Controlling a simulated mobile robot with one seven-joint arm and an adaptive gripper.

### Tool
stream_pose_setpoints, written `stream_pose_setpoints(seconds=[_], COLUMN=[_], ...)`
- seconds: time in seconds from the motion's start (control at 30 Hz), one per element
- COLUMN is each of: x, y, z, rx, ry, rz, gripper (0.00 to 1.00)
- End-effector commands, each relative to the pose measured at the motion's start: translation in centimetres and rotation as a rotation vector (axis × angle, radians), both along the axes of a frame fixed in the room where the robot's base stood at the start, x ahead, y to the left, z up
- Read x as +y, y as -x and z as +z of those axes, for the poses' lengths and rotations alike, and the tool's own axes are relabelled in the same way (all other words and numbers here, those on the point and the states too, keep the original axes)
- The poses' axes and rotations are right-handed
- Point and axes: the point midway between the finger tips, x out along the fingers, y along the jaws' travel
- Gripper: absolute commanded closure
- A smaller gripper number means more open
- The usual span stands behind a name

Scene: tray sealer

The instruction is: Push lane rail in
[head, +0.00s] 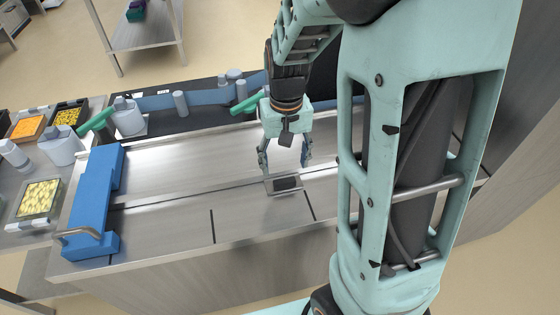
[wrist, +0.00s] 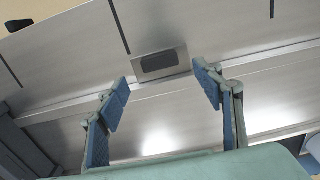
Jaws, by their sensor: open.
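A thin metal rail strip (wrist: 275,62) runs across the steel deck in the wrist view; I take it as the lane rail. A small metal plate with a dark pad (wrist: 158,62) sits against this strip; it also shows in the head view (head: 284,184). I cannot tell whether plate and strip are one piece. My gripper (head: 285,165) is open and empty, pointing down over the deck just behind the plate. In the wrist view its fingertips (wrist: 163,80) are spread wide, with the plate beyond the gap between them. I see no clear contact.
A blue block with a metal handle (head: 93,205) stands at the deck's left end. Grey posts (head: 181,104) and green-handled parts (head: 98,123) line the back. A side table at left holds food trays (head: 40,198). Dark slots (head: 212,226) cross the front deck, which is otherwise clear.

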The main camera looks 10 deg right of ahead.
Motion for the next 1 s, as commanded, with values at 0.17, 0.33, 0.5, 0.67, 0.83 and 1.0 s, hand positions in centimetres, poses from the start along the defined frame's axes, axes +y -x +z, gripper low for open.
stream_pose_setpoints(seconds=[0.17, 0.33, 0.5, 0.67, 0.83, 1.0], x=[0.0, 0.0, 0.0, 0.0, 0.0, 0.0], y=[0.1, 0.0, 0.0, 0.0, 0.0, 0.0], z=[-3.7, -5.9, -6.8, -6.8, -6.8, -6.8], rx=[0.004, 0.001, -0.001, -0.001, -0.001, -0.001], ry=[0.001, 0.001, 0.001, 0.001, 0.001, 0.001], rz=[0.000, -0.001, 0.000, 0.000, 0.000, 0.000], gripper=[0.39, 0.39, 0.39, 0.39, 0.47, 0.66])
